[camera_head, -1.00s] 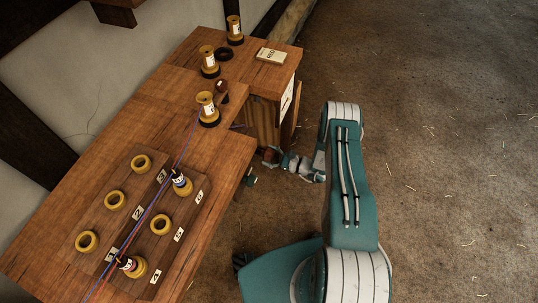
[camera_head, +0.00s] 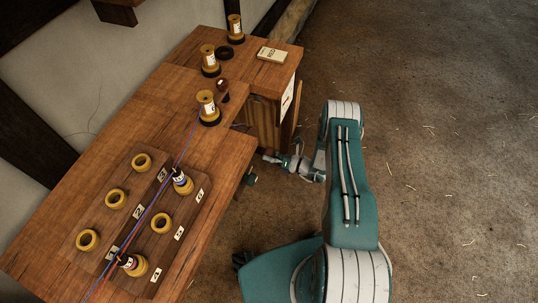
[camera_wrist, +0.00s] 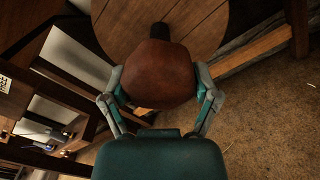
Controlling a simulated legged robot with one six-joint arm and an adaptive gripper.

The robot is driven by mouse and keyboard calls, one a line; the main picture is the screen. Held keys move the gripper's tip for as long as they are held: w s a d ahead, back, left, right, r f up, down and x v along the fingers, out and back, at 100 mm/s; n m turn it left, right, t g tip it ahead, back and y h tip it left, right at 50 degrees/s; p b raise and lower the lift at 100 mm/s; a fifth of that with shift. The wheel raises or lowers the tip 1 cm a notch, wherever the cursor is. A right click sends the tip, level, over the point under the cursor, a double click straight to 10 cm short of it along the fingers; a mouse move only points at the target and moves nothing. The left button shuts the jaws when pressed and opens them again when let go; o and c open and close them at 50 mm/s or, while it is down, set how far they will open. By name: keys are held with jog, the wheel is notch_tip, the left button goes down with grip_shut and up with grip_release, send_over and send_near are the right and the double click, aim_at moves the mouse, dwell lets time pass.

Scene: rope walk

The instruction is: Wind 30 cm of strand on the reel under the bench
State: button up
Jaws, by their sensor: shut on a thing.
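The reel's round plank face (camera_wrist: 120,25) fills the top of the wrist view. A brown rounded handle (camera_wrist: 158,72) stands out from it on a dark stem. My gripper (camera_wrist: 160,92) is shut on this handle, one finger at each side. In the head view my gripper (camera_head: 270,158) is low beside the bench's right edge, and the handle is hidden there. A blue strand (camera_head: 182,153) runs along the bench (camera_head: 100,165) past the numbered board. A red strand shows near its lower end. I cannot see how much strand is on the reel.
Several bobbins stand on the bench; one (camera_head: 208,108) is near the middle. The numbered board (camera_head: 150,205) holds yellow rings and two bobbins. A small labelled box (camera_head: 271,55) lies at the back. The floor (camera_head: 440,150) to the right is clear apart from straw bits.

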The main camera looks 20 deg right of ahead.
jog(key=m, duration=0.4)
jog(key=shift+w+d+m, duration=0.1)
jog(key=shift+m, duration=2.1)
jog(key=o, duration=1)
jog(key=shift+c, duration=0.2)
jog(key=v, duration=1.2)
